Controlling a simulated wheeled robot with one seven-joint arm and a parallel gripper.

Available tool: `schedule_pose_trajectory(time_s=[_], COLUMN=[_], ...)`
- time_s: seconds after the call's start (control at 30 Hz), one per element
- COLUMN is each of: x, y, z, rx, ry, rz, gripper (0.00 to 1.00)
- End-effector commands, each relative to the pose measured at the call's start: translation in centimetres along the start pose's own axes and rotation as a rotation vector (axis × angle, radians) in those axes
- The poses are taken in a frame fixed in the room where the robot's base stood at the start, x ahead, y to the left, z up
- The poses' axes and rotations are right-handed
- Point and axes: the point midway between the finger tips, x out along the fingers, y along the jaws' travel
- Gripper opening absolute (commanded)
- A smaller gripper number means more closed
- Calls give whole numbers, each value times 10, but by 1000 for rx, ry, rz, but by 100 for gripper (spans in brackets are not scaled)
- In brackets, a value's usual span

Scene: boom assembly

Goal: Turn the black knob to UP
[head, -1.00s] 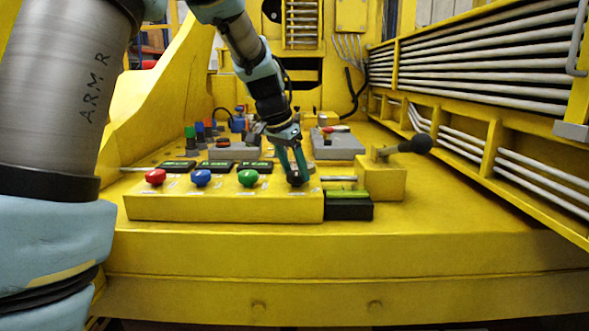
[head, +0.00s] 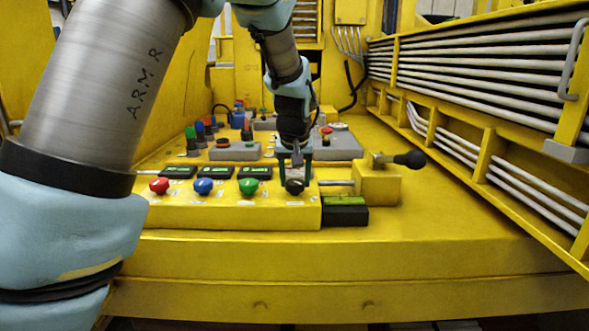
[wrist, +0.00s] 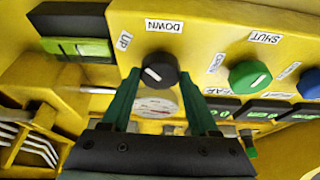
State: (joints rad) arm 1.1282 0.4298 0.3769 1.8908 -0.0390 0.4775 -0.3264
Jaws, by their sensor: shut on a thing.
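The black knob (head: 294,187) sits at the right end of the yellow control box's row of knobs. It also shows in the wrist view (wrist: 160,68), with a short white mark on its face; I cannot tell clearly which label the mark faces. The DOWN label (wrist: 164,26) is above the knob and the UP label (wrist: 124,41) is to its upper left in that view. My gripper (head: 295,177) is over the knob, and in the wrist view its green fingers (wrist: 160,78) are on either side of it, shut on it.
Green (head: 248,187), blue (head: 203,187) and red (head: 159,186) knobs stand to the left on the yellow control box (head: 230,214). A black box with a green top (head: 345,210) adjoins its right end. A black-tipped lever (head: 409,159) sticks out from a yellow block (head: 378,185).

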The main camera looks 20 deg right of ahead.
Motion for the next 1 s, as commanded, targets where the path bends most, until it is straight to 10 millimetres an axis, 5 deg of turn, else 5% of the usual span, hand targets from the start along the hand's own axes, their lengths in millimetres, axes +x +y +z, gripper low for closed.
schedule_pose_trajectory(time_s=[0.43, 1.0], x=[-1, 1], y=[2, 2], z=[0, 0], rx=[-232, -275], ry=[-1, -1], rz=[-96, -112], gripper=[5, 5])
